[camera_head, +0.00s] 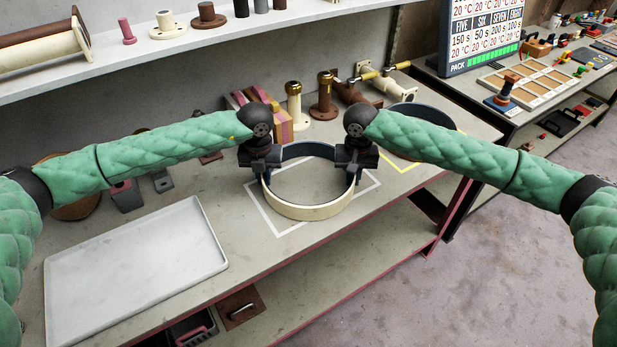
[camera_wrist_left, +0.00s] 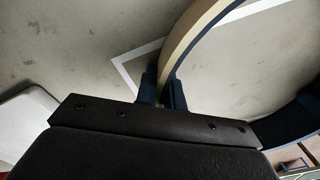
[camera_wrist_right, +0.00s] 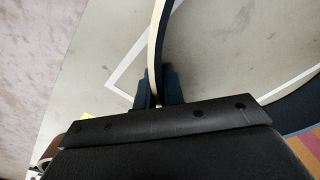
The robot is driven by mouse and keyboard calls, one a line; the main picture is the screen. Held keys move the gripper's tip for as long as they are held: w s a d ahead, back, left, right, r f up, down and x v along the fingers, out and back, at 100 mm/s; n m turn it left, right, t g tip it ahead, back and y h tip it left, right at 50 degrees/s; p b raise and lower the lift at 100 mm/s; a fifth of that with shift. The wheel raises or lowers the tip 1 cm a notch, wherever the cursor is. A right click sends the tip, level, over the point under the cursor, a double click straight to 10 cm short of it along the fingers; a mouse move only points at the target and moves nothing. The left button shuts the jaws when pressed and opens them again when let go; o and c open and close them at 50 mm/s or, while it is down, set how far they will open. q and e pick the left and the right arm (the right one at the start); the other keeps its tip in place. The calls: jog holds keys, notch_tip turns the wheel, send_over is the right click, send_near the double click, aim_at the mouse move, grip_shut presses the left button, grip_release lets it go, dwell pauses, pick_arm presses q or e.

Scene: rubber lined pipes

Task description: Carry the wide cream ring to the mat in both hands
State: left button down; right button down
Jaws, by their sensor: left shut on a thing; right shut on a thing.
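The wide cream ring (camera_head: 308,212) has a dark lining and is level over a white-outlined square on the bench. I cannot tell whether it touches the bench. My left gripper (camera_head: 264,172) is shut on the ring's left wall, and my right gripper (camera_head: 352,172) on its right wall. In the left wrist view the wall (camera_wrist_left: 190,38) passes between the left fingers (camera_wrist_left: 162,92). In the right wrist view the wall (camera_wrist_right: 155,45) runs between the right fingers (camera_wrist_right: 158,90). A pale grey rimmed slab, perhaps the mat (camera_head: 135,270), lies empty at the bench's left.
A dark ring (camera_head: 418,112) lies in a yellow outline behind my right arm. Pipe fittings (camera_head: 325,95) and striped blocks (camera_head: 262,112) stand at the back. A dark cup-like part (camera_head: 126,197) and a bracket (camera_head: 162,180) stand behind the slab. Bare bench separates slab and ring.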

pick_arm(q)
jog(key=shift+w+r, duration=0.1)
jog(key=shift+r, duration=0.05)
pick_arm(e)
jog(key=shift+w+r, duration=0.1)
dwell(0.7)
